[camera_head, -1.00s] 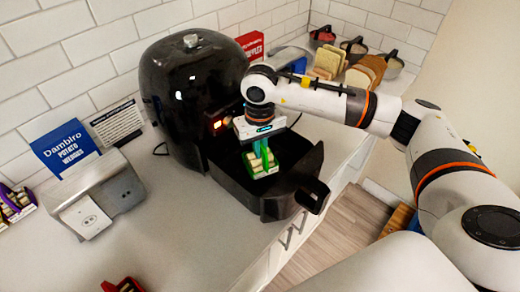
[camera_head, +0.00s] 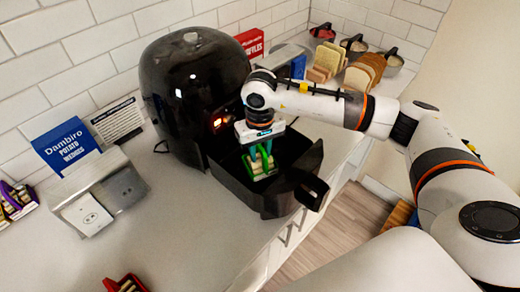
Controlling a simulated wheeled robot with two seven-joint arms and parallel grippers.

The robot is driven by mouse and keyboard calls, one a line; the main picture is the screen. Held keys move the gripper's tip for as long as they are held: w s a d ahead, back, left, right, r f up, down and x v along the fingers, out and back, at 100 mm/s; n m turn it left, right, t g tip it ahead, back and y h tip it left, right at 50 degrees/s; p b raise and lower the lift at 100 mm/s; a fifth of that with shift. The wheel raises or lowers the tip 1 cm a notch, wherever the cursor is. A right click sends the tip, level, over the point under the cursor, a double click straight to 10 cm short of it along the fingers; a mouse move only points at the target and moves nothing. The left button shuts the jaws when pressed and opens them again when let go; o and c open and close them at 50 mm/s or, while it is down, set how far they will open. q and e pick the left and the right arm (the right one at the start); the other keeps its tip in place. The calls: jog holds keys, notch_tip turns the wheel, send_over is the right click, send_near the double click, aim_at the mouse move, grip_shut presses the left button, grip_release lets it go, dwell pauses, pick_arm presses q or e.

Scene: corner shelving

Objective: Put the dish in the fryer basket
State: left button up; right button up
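The fryer basket (camera_head: 232,183) is a black drawer pulled out from the black air fryer (camera_head: 190,85), with its handle toward the lower right. A small green dish (camera_head: 262,172) with pale pieces in it sits inside the basket. My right gripper (camera_head: 260,157) reaches down into the basket above the dish. Its teal fingers are spread apart around the dish's upper part, and it looks open. The fingertips partly hide the dish. My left gripper is not in view.
A red dish (camera_head: 125,284) is at the bottom edge, and colourful dishes (camera_head: 17,201) are at the left. A grey box (camera_head: 98,190) stands by a blue sign (camera_head: 66,147). Bread slices (camera_head: 363,72) and pots stand at the back right. The front counter is mostly clear.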

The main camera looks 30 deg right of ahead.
jog(key=shift+r+b, duration=0.3)
jog(key=shift+r, duration=0.15)
notch_tip(320, 180, up, 10)
jog(key=b, duration=0.3)
jog(key=shift+r, duration=0.65)
jog(key=shift+s+a+f, duration=0.1)
